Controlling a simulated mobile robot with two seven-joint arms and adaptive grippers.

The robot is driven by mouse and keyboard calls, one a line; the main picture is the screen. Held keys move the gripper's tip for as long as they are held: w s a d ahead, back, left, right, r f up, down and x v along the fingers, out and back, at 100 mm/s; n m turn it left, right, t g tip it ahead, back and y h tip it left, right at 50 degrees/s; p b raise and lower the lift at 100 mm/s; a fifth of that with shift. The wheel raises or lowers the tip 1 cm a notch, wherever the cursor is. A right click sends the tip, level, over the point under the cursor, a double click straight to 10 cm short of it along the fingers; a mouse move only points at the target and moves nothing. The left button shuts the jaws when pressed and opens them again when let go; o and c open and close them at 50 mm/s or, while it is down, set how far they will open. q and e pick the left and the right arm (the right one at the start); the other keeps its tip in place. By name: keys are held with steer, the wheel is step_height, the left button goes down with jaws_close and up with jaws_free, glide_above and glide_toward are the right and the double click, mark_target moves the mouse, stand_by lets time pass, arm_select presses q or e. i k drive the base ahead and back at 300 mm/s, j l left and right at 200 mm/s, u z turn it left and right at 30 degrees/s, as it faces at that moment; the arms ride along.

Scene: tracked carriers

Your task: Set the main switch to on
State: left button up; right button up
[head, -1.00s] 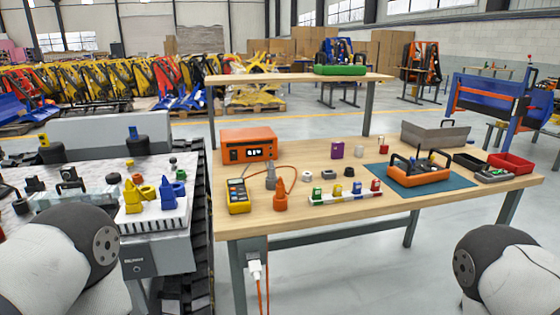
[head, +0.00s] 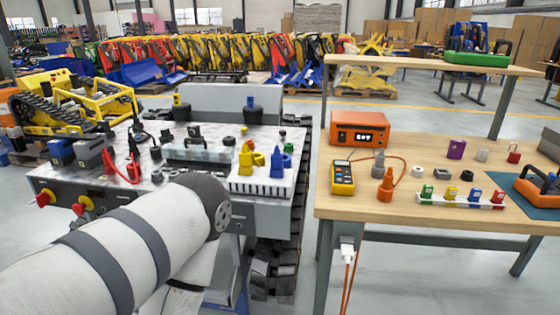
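The tracked carrier (head: 268,213) stands left of the workbench, with a light top deck and a dark track on its right side. Two red knobs with yellow parts sit on its front left: one at the left corner (head: 45,198) and one a little to the right (head: 82,205). I cannot tell which of them, if either, is the main switch, or how it is set. My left arm crosses the lower left of the head view in front of the carrier and hides part of its front. Neither of my grippers is in view.
Blue and grey battery-like blocks (head: 62,152), red and black clamps (head: 133,165) and yellow and blue pieces (head: 277,160) are on the deck. The workbench (head: 400,205) holds an orange power unit (head: 358,132) and a yellow meter (head: 342,178). Floor shows between carrier and bench.

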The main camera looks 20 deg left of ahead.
mark_target(43, 198)
steer(key=u, duration=2.05)
